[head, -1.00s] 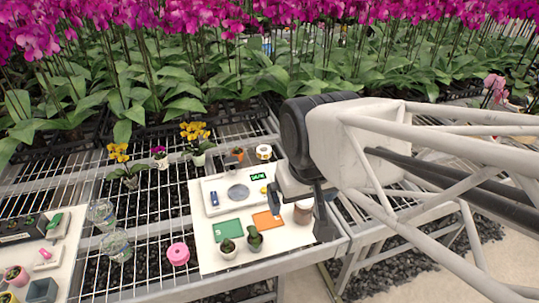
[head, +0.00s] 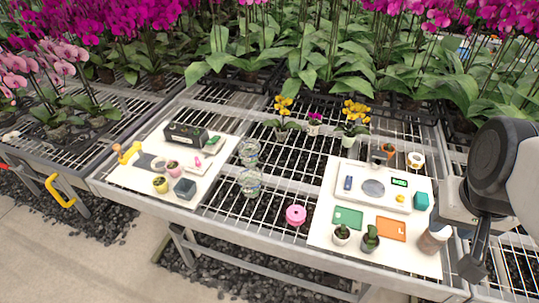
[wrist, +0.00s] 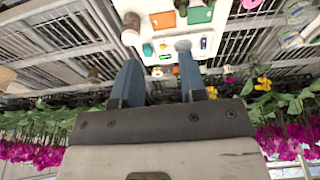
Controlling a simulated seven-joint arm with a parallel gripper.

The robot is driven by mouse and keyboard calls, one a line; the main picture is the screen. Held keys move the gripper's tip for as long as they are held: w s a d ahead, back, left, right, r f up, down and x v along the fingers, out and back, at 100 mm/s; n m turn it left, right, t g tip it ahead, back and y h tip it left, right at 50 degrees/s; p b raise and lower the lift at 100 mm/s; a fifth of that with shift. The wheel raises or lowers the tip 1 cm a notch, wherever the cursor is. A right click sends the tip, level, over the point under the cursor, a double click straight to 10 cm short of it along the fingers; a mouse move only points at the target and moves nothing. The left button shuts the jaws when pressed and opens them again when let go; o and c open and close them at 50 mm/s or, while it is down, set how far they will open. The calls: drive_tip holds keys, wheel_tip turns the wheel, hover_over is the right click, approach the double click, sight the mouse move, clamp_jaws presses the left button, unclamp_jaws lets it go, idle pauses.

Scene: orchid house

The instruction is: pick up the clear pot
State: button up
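Two clear pots stand on the wire bench left of the white board in the head view. One clear pot (head: 249,152) is behind the other clear pot (head: 250,184). My gripper (head: 466,242) is at the right of the head view, beside the brown jar and well away from the pots. In the wrist view my gripper (wrist: 160,80) has its two fingers apart with nothing between them.
The white board (head: 322,232) carries a scale (head: 373,188), a green card (head: 348,217), an orange card (head: 391,229), small plants and a jar (head: 433,238). A pink spool (head: 296,215) sits between the pots and board. Potted yellow orchids (head: 283,126) stand behind.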

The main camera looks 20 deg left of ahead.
drive_tip(key=w+a+f+n, duration=0.2)
drive_tip(key=w+a+n, duration=0.2)
drive_tip(key=w+a, duration=0.55)
drive_tip(key=n+g, duration=0.1)
drive_tip(key=n, duration=1.1)
hover_over(247, 196)
drive_tip(key=s, duration=0.1)
wheel_tip(247, 196, down, 24)
drive_tip(key=shift+s+a, duration=0.2)
drive_tip(key=shift+a, duration=0.2)
drive_tip(key=shift+f, duration=0.1)
drive_tip(key=shift+w+f, duration=0.2)
drive_tip(key=shift+f, duration=1)
drive_tip(key=shift+d, duration=0.1)
drive_tip(key=shift+w+d+f, duration=0.1)
drive_tip(key=shift+w+f, duration=0.15)
drive_tip(key=shift+f, duration=1.05)
drive_tip(key=shift+w+d+f, duration=0.1)
drive_tip(key=shift+w+f, duration=0.1)
drive_tip(key=shift+f, duration=1.05)
